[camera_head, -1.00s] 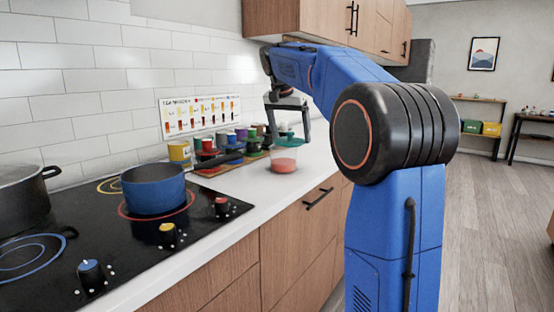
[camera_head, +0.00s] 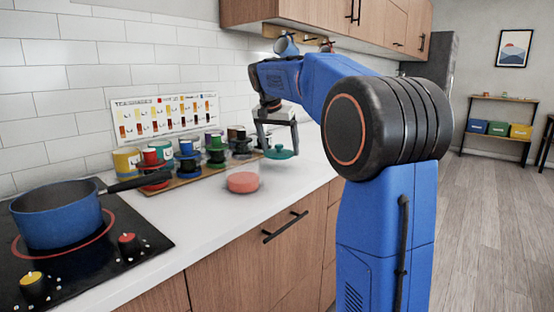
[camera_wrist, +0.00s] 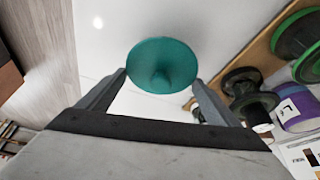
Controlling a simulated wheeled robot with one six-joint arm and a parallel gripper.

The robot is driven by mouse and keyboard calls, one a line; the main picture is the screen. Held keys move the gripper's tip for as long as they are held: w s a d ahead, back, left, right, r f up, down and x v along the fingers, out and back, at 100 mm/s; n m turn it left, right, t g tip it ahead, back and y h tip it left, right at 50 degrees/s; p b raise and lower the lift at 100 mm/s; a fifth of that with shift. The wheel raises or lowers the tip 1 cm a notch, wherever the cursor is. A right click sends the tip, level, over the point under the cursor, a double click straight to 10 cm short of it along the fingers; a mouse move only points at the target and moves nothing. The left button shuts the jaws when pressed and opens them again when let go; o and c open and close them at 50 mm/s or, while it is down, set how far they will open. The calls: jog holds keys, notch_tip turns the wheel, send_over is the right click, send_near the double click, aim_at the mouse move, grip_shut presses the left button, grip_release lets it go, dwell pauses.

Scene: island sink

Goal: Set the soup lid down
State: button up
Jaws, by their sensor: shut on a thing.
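The soup lid is a round teal disc with a small knob (camera_head: 280,152). My gripper (camera_head: 279,146) is shut on it and holds it over the white counter, to the right of and behind the soup container. In the wrist view the lid (camera_wrist: 162,50) sits between the two fingertips (camera_wrist: 161,80), over the pale counter. I cannot tell exactly how high it is above the surface. The clear soup container (camera_head: 242,182) with red-orange soup stands uncovered on the counter (camera_head: 205,212).
A blue pot (camera_head: 58,220) stands on the black stove (camera_head: 135,255) at left. The counter front of the soup container is clear.

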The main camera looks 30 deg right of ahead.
aim_at(278, 151)
jog(key=shift+f, duration=2.15)
jog(key=shift+f, duration=0.1)
jog(key=o, duration=0.9)
jog(key=v, duration=1.2)
